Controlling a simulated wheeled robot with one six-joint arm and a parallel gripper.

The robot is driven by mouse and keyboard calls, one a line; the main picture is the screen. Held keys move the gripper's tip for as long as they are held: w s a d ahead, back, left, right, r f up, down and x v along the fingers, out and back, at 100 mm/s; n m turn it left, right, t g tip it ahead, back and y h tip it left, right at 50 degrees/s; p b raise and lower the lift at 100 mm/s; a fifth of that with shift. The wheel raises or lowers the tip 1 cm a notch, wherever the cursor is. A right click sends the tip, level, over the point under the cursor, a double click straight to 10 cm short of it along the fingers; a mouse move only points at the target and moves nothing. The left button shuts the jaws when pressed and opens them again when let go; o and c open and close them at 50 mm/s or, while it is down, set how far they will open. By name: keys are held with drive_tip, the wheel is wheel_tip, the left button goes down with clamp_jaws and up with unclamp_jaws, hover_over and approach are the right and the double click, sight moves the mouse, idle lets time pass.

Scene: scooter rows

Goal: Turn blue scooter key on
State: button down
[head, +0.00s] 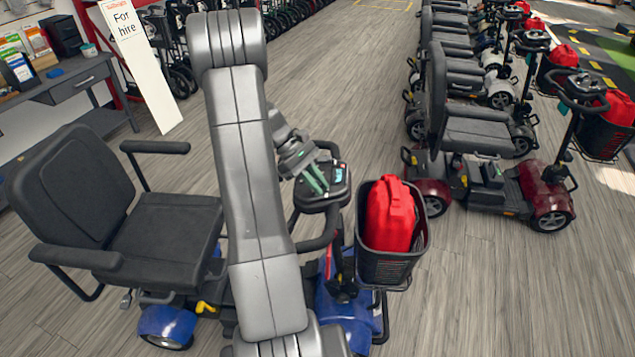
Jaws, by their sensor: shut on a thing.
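The blue scooter (343,315) stands in front of me, its black seat to the left and its tiller to the right. Its control console (337,188) has a small lit-looking teal display on the right side. My gripper (316,184) reaches down to the left part of the console, its green-padded fingers close together at the panel. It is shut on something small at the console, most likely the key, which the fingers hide. I cannot see which way the key is turned. My arm covers part of the seat and the scooter's middle.
A black basket (388,262) with a red bag (390,215) hangs at the scooter's front, close right of the console. A dark red scooter (549,192) and a row of others stand to the right. A grey desk (75,82) and a "For hire" sign (140,65) are at the left.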

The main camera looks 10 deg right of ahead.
drive_tip(key=c, duration=1.4)
unclamp_jaws()
drive_tip(key=shift+w+a+r, duration=0.1)
drive_tip(key=b+v, duration=0.1)
drive_tip(key=v, duration=1.2)
drive_tip(key=shift+r, duration=0.25)
drive_tip(key=shift+w+a, duration=0.1)
drive_tip(key=p+x, duration=0.1)
drive_tip(key=x, duration=1.3)
drive_tip(key=shift+w+a+r, duration=0.1)
drive_tip(key=shift+w, duration=0.05)
